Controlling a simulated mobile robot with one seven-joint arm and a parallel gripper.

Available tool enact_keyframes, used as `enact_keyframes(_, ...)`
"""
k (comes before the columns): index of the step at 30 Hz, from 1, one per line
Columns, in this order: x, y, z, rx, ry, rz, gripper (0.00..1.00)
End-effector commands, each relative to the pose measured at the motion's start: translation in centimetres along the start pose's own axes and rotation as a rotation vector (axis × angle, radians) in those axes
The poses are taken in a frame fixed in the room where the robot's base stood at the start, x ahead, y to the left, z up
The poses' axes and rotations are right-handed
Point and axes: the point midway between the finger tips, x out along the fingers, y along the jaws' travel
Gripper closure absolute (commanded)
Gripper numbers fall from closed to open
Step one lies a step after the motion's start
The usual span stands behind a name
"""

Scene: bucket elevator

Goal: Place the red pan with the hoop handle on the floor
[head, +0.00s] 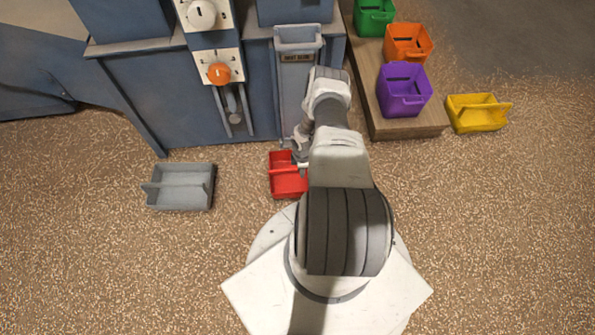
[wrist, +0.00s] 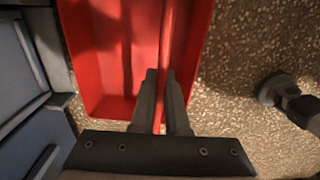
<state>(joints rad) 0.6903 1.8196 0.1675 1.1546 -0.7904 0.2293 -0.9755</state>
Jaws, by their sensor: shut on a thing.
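The red pan (head: 289,180) is in front of the machine's base, just left of my arm in the head view. It also fills the upper middle of the wrist view (wrist: 105,105), with its open, empty inside facing up. Its red hoop handle (wrist: 171,40) runs between my fingers. My gripper (wrist: 161,82) is shut on this handle, above the pan. In the head view my arm partly hides the pan and the fingers. The speckled brown floor (head: 110,260) lies around the pan. I cannot tell whether the pan's underside touches it.
A grey pan (head: 180,200) sits on the floor at left. The blue machine (head: 180,105) stands behind. A wooden platform (head: 395,125) at right holds purple (head: 405,92), orange (head: 408,45) and green (head: 373,20) pans. A yellow pan (head: 475,118) is on the floor beside it.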

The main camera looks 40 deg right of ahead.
Motion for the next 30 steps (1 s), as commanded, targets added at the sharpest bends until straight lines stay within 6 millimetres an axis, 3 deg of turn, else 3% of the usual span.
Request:
enact_keyframes(14,0.98,-0.17,0.48,0.000,0.000,0.001,1.00)
enact_keyframes(15,0.99,-0.22,0.47,0.000,0.000,0.000,0.82)
enact_keyframes(19,0.97,-0.21,0.47,0.000,0.000,0.000,0.59)
enact_keyframes(30,0.69,-0.17,0.48,-0.001,0.000,0.001,0.58)
